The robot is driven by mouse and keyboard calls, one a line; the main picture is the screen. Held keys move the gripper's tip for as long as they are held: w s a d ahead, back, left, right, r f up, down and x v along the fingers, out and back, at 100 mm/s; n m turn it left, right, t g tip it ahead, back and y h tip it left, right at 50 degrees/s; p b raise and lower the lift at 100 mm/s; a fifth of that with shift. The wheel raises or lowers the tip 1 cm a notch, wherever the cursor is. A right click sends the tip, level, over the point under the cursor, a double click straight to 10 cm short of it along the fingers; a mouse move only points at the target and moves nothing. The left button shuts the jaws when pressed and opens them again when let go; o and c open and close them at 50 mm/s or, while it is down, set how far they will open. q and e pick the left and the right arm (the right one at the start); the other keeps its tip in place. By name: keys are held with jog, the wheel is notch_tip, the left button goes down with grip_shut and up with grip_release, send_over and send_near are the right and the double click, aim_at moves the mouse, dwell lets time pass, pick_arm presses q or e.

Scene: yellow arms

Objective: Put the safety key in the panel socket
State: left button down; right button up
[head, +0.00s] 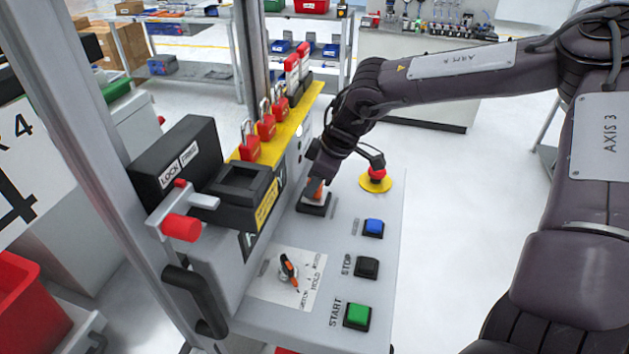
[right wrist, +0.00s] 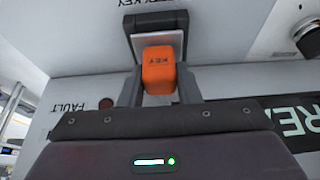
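The safety key is an orange block marked KEY (right wrist: 159,72), between the two fingers of my right gripper (right wrist: 160,85) in the right wrist view. The fingers lie close along both its sides and look shut on it. In the head view the orange key (head: 315,190) shows just below my right gripper (head: 318,180). The panel socket, a dark-framed plate (right wrist: 158,20), is directly beyond the key; its black base (head: 313,208) shows in the head view. The key's far end meets or overlaps the socket; how deep it sits is hidden. My left gripper is out of view.
The grey panel (head: 335,265) carries a red emergency button (head: 377,172), a blue button (head: 373,228), a black stop button (head: 367,267), a green start button (head: 357,316) and a rotary switch (head: 289,271). Red padlocks (head: 266,126) stand on a yellow rail close by.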

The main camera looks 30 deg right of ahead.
jog(key=o, duration=0.5)
jog(key=shift+c, duration=0.2)
jog(key=shift+d+r, duration=0.1)
jog(key=shift+r, duration=0.35)
jog(key=b+v, duration=0.1)
jog(key=v, duration=0.6)
jog(key=shift+b, duration=0.4)
jog(key=shift+s+f, duration=0.1)
